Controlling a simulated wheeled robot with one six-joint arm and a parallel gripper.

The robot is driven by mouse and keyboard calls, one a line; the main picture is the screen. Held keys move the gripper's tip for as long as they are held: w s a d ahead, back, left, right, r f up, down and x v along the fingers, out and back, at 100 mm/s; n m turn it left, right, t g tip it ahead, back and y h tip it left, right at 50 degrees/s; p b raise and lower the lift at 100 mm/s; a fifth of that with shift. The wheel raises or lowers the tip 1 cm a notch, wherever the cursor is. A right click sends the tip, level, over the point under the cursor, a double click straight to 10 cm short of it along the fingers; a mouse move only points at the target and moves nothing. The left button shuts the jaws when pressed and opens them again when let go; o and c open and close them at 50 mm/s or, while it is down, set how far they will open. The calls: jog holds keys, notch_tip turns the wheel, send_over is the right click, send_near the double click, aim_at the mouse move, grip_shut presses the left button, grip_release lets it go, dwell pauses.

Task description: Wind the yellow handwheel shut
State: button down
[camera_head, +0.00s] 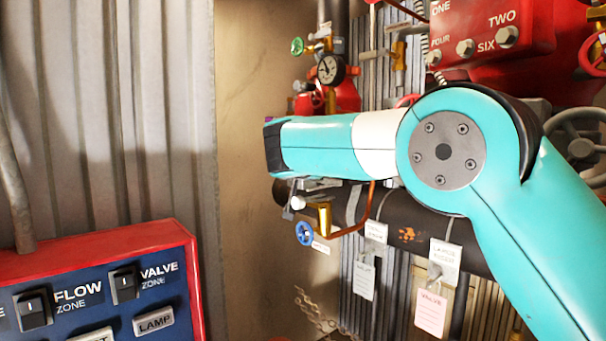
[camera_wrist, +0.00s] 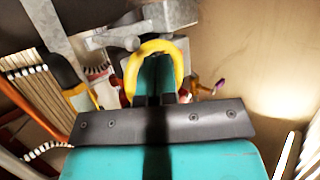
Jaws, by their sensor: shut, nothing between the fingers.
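The yellow handwheel (camera_wrist: 180,66) shows in the wrist view as a ring at the upper middle, in front of grey metal fittings. My gripper (camera_wrist: 160,62) is shut with nothing held. Its teal fingers overlap the middle of the ring in the picture, with yellow rim showing above and on both sides. I cannot tell whether the fingertips sit inside the ring or only in front of it, or whether they touch it. In the head view I cannot make out the yellow handwheel or my fingers; my arm covers much of the pipework there.
In the head view, a blue handwheel (camera_head: 304,233) and a dark horizontal pipe (camera_head: 425,232) lie below my arm. A pressure gauge (camera_head: 330,69) and a green handwheel (camera_head: 297,46) are above it. A red-framed switch panel (camera_head: 187,250) stands at lower left. Paper tags hang below the pipe.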

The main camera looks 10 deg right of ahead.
jog(key=shift+w+d, duration=0.1)
jog(key=shift+d, duration=0.1)
dwell(0.4)
jog(key=shift+d+r, duration=0.1)
